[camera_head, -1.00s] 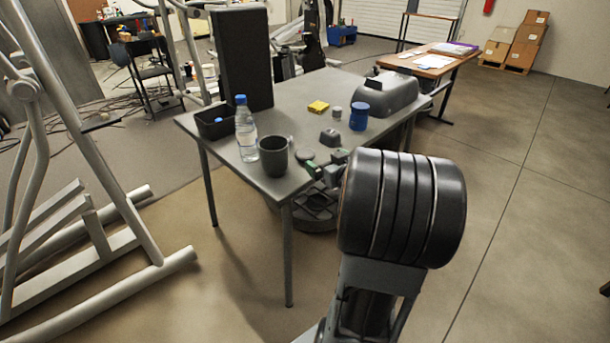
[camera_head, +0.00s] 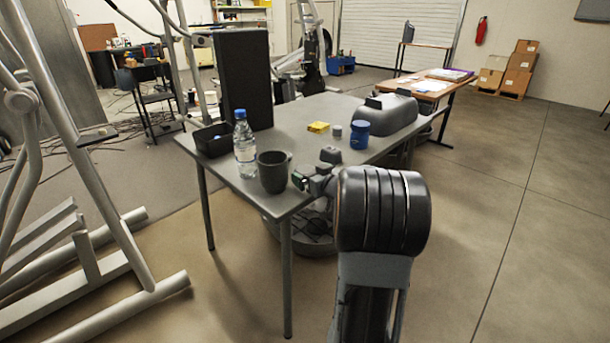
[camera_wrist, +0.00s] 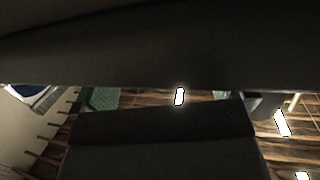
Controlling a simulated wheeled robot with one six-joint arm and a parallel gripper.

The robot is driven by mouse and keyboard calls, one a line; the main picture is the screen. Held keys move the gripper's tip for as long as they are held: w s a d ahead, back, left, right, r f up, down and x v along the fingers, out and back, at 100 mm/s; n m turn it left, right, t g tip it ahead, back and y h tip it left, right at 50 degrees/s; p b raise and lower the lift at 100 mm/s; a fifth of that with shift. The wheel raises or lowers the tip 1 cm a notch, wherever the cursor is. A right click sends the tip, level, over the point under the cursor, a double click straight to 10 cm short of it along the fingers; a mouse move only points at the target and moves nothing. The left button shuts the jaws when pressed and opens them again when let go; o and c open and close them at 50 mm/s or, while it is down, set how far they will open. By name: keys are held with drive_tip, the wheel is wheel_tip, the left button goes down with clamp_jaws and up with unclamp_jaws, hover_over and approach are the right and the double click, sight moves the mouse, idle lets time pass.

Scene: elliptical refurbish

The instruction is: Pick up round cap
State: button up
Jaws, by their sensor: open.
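My gripper (camera_head: 304,178) is at the front right of the grey table (camera_head: 235,180), close to the tabletop and right of the dark mug (camera_head: 272,172). It is open; its green finger pads stand apart in the wrist view (camera_wrist: 160,98). No held thing shows between them. The flat round dark cap seen earlier right of the mug cannot be made out clearly now; my gripper overlaps that area. Whether they touch cannot be told. My arm covers part of the table's right side. The wrist view is mostly blocked by dark surfaces.
A water bottle (camera_head: 244,145) and a black bin (camera_head: 213,140) stand left of the mug. A small dark block (camera_head: 331,155), grey cylinder (camera_head: 337,131), blue jar (camera_head: 355,135) and yellow box (camera_head: 318,127) lie behind my gripper. A tall black panel (camera_head: 244,80) stands at the back.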

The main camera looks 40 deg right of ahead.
sight(305, 169)
drive_tip(key=shift+w+d+f+b, duration=0.15)
drive_tip(key=shift+w+b, duration=0.15)
drive_tip(key=shift+w, duration=0.7)
drive_tip(key=shift+w+f+b, duration=0.15)
drive_tip(key=shift+w+b, duration=0.15)
drive_tip(key=shift+w, duration=0.65)
drive_tip(key=c, duration=1)
drive_tip(key=shift+c, duration=0.2)
